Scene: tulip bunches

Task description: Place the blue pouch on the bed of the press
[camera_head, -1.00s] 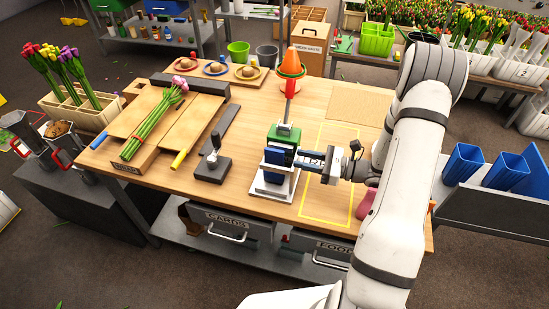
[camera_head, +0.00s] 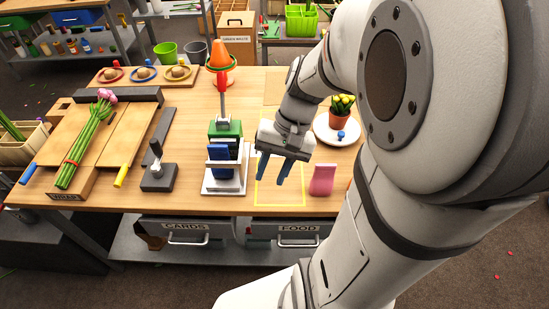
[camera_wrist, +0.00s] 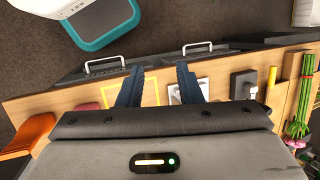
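The blue pouch (camera_head: 219,161) stands roughly upright in the press, under its green head and above its white base. Whether it rests fully on the bed cannot be told. The press (camera_head: 226,130) has a green head, a red-topped post and a white base, near the table's front middle. My gripper (camera_head: 273,170) is right of the press, apart from the pouch, above the yellow outline, with its fingers spread and nothing between them. In the wrist view the spread fingers (camera_wrist: 158,78) show too; the press is partly hidden behind one finger.
A pink pouch-like item (camera_head: 321,180) stands at the table's front right. A potted yellow plant (camera_head: 341,110) stands on a white plate behind it. A stamp-like black tool (camera_head: 157,168) and a tulip board (camera_head: 88,145) are to the left. Drawers (camera_head: 188,232) hang below the front edge.

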